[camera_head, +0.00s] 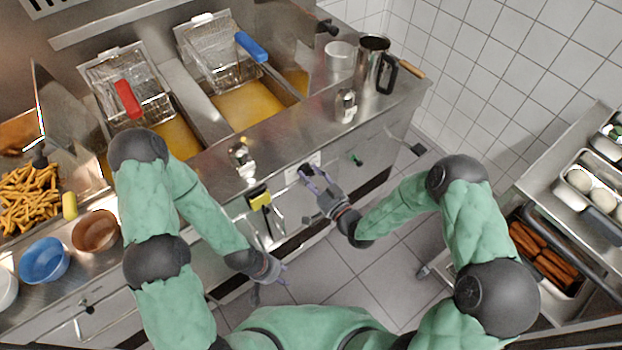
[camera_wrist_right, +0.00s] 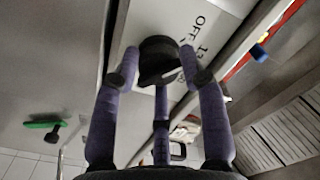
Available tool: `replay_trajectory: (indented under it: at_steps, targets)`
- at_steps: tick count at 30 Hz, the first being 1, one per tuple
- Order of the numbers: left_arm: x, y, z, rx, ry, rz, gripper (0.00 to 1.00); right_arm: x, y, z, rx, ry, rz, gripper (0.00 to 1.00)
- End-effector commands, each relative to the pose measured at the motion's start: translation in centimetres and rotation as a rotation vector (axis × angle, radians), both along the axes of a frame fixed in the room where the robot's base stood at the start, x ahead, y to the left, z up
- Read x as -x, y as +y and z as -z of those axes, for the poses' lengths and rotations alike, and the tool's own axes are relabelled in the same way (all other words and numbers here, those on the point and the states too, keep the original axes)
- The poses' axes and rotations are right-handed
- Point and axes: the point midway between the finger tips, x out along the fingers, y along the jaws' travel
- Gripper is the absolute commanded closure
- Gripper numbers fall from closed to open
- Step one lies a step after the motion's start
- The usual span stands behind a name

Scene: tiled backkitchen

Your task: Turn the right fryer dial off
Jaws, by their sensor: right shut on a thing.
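The fryer dial is a black round knob (camera_wrist_right: 158,58) on the front panel, with a pale label reading "OFF" and part of a number beside it in the right wrist view. In the head view the dial (camera_head: 305,170) shows below the right fryer. My right gripper (camera_head: 314,181) is at the dial. In the wrist view its purple fingers (camera_wrist_right: 160,75) are closed around the knob. The exact dial setting is hard to read. The right fryer (camera_head: 250,106) holds yellow oil and a basket with a blue handle (camera_head: 251,46). My left gripper (camera_head: 270,279) hangs open and empty in front of the counter.
The left fryer basket has a red handle (camera_head: 128,99). A metal jug (camera_head: 372,64) stands on the counter.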

Motion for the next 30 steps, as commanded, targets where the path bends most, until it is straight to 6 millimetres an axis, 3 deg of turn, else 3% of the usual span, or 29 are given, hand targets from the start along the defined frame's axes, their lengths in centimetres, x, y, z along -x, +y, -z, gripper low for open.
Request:
replay_trajectory:
  at_steps: [1,24,25,27,30]
  targets:
    - [0.0,0.0,0.32,0.0,0.0,0.0,0.6,0.4,0.16,0.69,0.021,0.002,-0.004,0.9]
    - [0.0,0.0,0.77,0.0,0.0,0.0,0.6,0.43,0.1,0.71,0.1,-0.051,-0.004,0.9]
    - [0.0,0.0,0.77,0.0,0.0,0.0,0.6,0.43,0.1,0.71,0.1,-0.051,-0.004,0.52]
    - [0.0,0.0,0.77,0.0,0.0,0.0,0.6,0.4,0.1,0.67,0.1,-0.051,-0.003,0.32]
    - [0.0,0.01,0.76,0.0,0.0,0.0,0.6,0.29,0.06,0.5,0.099,-0.056,-0.003,0.31]
